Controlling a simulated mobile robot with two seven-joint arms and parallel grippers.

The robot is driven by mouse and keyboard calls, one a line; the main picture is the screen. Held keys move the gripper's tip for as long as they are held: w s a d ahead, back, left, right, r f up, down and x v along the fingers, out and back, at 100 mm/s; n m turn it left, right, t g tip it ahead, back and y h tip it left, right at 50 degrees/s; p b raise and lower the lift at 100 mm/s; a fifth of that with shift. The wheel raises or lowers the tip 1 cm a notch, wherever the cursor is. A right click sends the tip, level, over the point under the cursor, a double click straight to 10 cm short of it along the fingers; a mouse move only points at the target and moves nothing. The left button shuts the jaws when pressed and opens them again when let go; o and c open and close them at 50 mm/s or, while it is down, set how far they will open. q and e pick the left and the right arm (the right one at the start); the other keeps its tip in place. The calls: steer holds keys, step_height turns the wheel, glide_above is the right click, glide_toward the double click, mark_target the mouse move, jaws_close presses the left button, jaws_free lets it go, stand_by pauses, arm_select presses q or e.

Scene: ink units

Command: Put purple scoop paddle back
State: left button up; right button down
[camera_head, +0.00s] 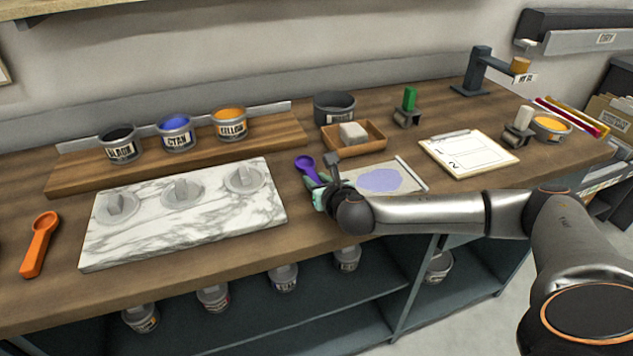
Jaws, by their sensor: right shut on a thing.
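The purple scoop paddle (307,168) is at the middle of the bench, its round scoop end toward the upper left. My right gripper (322,186) is shut on it near the handle, just right of the marble slab (200,238). The gripper hides most of the paddle's handle. I cannot tell whether the paddle touches the bench. An orange scoop (40,243) lies on the bench at the far left. My left gripper is not in view.
A wooden tray (372,133) holds a pale block. A sheet with a lilac patch (380,180) lies beside my gripper. A clipboard (468,153) lies to the right.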

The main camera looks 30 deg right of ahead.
steer(key=c, duration=0.6)
jaws_free()
steer(key=shift+s+r, duration=0.1)
steer(key=v, duration=1.2)
steer(key=shift+a+p, duration=0.1)
steer(key=shift+p, duration=0.25)
